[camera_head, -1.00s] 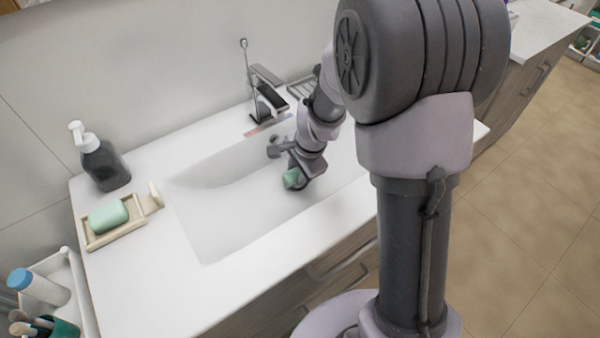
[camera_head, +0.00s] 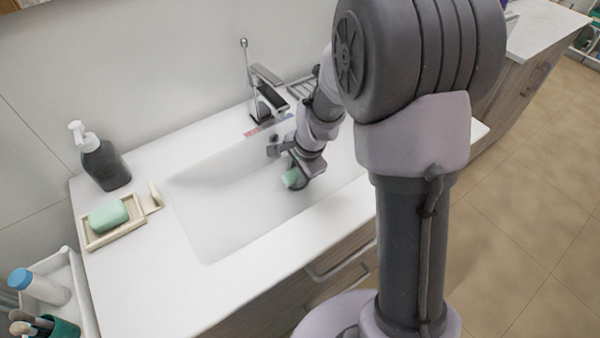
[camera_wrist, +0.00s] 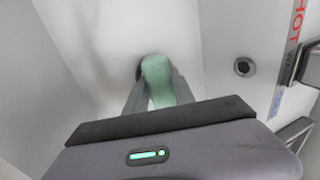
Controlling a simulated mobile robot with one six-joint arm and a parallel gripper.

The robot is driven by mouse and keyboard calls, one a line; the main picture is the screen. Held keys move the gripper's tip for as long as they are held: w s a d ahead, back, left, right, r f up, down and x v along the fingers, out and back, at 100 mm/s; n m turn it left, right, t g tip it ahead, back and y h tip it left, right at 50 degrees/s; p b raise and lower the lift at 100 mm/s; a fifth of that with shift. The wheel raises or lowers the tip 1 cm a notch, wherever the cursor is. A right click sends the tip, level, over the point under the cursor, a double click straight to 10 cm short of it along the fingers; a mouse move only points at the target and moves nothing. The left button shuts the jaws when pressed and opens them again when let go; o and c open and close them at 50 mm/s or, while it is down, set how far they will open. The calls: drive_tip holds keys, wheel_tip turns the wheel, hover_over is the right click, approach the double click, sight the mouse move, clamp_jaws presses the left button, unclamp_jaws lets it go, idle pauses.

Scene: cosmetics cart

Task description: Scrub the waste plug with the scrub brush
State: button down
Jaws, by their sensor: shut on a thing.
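My gripper (camera_wrist: 150,98) is shut on the green scrub brush (camera_wrist: 157,75), with a finger on either side of it. In the head view the brush (camera_head: 291,177) shows below my gripper (camera_head: 297,171), low inside the sink basin. In the wrist view a dark round edge, which looks like the waste plug (camera_wrist: 139,72), shows just left of the brush's far end. The brush hides most of it. I cannot tell whether they touch. The plug is hidden in the head view.
The white sink (camera_head: 215,225) surrounds my gripper. The tap (camera_head: 265,100) stands behind it, and a round overflow hole (camera_wrist: 244,67) is in the basin wall. A soap dish (camera_head: 120,232) with green soap and a dark pump bottle (camera_head: 104,164) stand on the left counter.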

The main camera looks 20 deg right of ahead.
drive_tip(key=shift+w+a, duration=0.15)
drive_tip(key=shift+w, duration=0.3)
drive_tip(key=shift+s+d+f+b, duration=0.1)
drive_tip(key=shift+s+d+b, duration=0.25)
drive_tip(key=shift+s, duration=0.35)
drive_tip(key=shift+s+d+f+b, duration=0.15)
drive_tip(key=shift+s+b, duration=0.25)
drive_tip(key=shift+s, duration=0.25)
drive_tip(key=shift+r, duration=0.2)
drive_tip(key=shift+w+a+p, duration=0.3)
drive_tip(key=shift+w+p, duration=0.3)
drive_tip(key=shift+w, duration=0.2)
drive_tip(key=shift+w+a+r+p, duration=0.2)
drive_tip(key=shift+w+r+p, duration=0.05)
drive_tip(key=shift+w+p, duration=0.35)
wheel_tip(320, 180, up, 7)
drive_tip(key=p, duration=0.5)
drive_tip(key=shift+p, duration=0.4)
drive_tip(key=shift+f, duration=0.15)
